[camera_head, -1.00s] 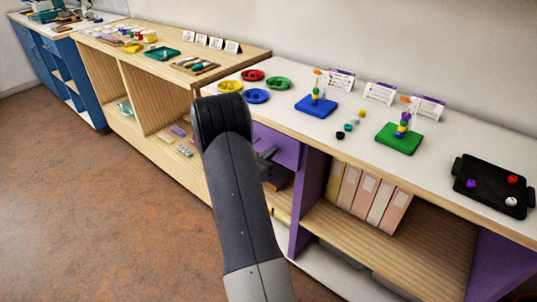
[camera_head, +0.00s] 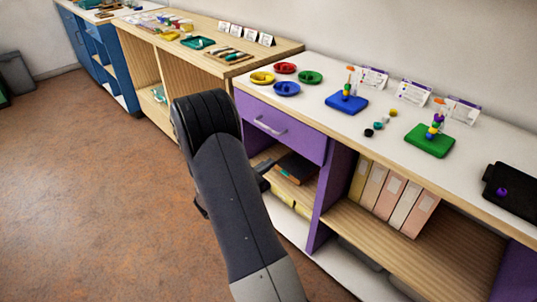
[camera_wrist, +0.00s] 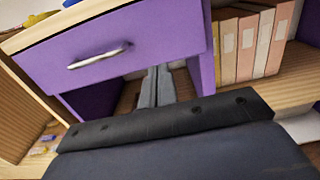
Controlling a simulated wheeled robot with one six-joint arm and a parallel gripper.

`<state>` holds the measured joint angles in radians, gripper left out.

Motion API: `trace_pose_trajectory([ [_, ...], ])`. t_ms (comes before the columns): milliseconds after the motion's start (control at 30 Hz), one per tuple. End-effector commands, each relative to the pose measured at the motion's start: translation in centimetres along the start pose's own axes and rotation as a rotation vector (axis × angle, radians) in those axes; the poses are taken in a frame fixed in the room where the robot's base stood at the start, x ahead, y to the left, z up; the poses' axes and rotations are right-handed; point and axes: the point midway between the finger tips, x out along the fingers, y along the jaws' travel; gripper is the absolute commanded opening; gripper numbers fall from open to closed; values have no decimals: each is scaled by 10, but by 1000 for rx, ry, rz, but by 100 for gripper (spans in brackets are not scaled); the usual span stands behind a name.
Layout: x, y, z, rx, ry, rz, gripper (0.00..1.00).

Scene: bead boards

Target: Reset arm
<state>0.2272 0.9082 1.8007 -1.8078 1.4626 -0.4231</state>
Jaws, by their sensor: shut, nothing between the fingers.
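My arm (camera_head: 233,195) rises from the lower middle of the head view, bent at its dark top joint in front of the purple cabinet. My gripper (camera_wrist: 157,72) shows in the wrist view as two grey fingers side by side, shut and empty. They point toward the space under the purple drawer (camera_wrist: 115,60), which has a silver handle (camera_wrist: 99,57). In the head view the gripper is mostly hidden behind the arm.
On the white counter (camera_head: 318,118) are coloured dishes (camera_head: 286,88), a blue bead board (camera_head: 346,104), a green bead board (camera_head: 430,143), several loose beads and a black tray (camera_head: 520,200). Binders (camera_head: 390,195) stand on the shelf below. The floor (camera_head: 90,190) at left is clear.

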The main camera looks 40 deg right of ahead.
Motion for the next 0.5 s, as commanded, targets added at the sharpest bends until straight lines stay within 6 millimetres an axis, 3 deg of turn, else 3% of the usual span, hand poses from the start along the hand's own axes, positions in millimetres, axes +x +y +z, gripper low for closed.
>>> trace_pose_trajectory([
  [500, 4, 0, 0, 1, 0, -2, 0],
])
